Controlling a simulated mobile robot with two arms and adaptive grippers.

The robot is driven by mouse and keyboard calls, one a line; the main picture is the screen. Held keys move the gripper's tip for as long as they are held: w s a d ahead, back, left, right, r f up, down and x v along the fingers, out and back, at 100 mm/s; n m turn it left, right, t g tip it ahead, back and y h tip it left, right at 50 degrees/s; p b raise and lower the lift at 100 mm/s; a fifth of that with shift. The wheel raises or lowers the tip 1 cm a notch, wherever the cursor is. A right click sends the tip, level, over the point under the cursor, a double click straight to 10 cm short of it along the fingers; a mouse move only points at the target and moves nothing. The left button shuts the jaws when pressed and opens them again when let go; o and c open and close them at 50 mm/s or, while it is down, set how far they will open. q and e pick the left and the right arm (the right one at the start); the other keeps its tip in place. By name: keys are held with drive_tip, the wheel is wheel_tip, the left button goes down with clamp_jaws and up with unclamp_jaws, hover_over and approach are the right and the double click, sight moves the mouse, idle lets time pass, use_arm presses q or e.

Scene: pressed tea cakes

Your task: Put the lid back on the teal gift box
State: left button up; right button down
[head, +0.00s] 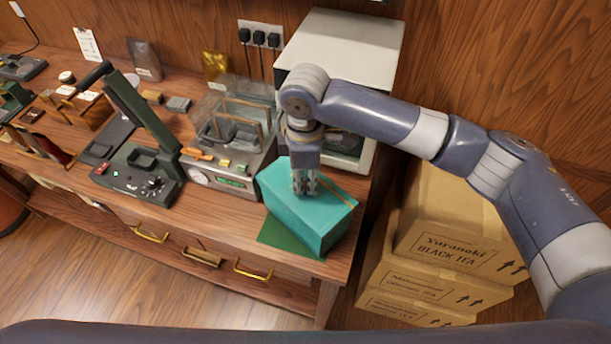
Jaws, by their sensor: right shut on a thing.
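The teal gift box (318,228) stands on a dark green mat (285,241) at the right front corner of the wooden bench. Its flat teal lid (280,188), with a gold stripe, is over the top of the box. My right gripper (305,188) points straight down at the lid's middle and is shut on the lid; its fingertips hide the part they grip. I cannot tell whether the lid is fully seated or slightly raised. My left gripper is not in view.
A cream cabinet (340,50) stands behind the box. A grey machine with a clear cover (222,175) and a dark green press (135,172) stand to its left. Stacked cardboard tea cartons (440,235) are on the floor at right, past the bench edge.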

drive_tip(key=shift+f+p, duration=0.25)
drive_tip(key=shift+p, duration=0.35)
idle(1.1)
drive_tip(key=shift+f+p, duration=0.65)
drive_tip(key=shift+f, duration=0.1)
idle(1.2)
drive_tip(key=c, duration=1.5)
unclamp_jaws()
drive_tip(key=shift+o, duration=0.7)
drive_tip(key=shift+o, duration=1)
drive_tip(key=shift+r, duration=0.1)
